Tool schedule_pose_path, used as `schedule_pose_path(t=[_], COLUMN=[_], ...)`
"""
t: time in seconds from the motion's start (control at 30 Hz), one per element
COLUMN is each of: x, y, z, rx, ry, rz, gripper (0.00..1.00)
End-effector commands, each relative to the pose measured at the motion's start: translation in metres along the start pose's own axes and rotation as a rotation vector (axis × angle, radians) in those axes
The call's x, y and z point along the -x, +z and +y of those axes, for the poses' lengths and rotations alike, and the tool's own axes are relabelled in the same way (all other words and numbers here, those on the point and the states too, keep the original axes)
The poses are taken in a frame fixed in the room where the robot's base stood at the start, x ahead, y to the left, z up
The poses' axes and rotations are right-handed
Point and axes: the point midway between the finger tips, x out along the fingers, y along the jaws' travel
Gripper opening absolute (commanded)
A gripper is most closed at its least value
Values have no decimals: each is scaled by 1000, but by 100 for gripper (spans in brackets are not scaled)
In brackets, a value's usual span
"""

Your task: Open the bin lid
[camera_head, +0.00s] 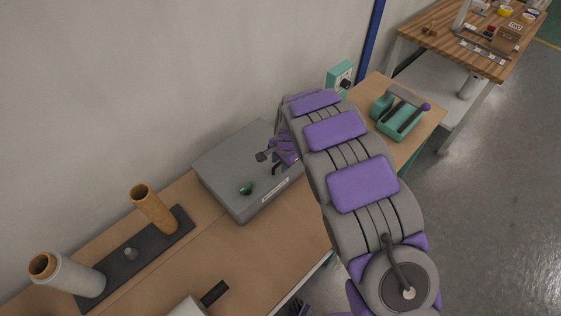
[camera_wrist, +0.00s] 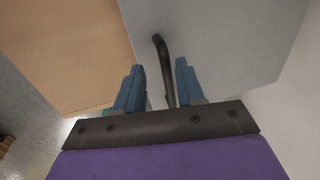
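The bin is a grey box (camera_head: 225,166) with a flat top and a pale label on its front, standing on the wooden table near the wall. Its top looks closed. My gripper (camera_head: 272,160) is over the right part of the bin's top, partly hidden by my arm. In the wrist view, its two blue fingers (camera_wrist: 160,75) are apart. A dark bent handle (camera_wrist: 164,60) lies between them in the picture, against a grey surface (camera_wrist: 225,40). I cannot tell whether the fingers touch it.
At the left, a dark base (camera_head: 130,262) holds a brown roll (camera_head: 153,208) and a grey roll (camera_head: 70,276). A green tool (camera_head: 400,115) stands beyond my arm.

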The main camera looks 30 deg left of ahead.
Motion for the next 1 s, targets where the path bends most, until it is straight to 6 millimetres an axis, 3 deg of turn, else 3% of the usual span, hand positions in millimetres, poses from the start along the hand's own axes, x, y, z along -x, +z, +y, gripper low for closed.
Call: schedule_pose_path(t=[0.23, 0.63, 1.0], x=[-2, 2, 0], y=[0, -1, -1], z=[-2, 1, 0], rx=[2, 1, 1], ry=[1, -5, -3], rz=[2, 1, 1], gripper=[38, 0, 0])
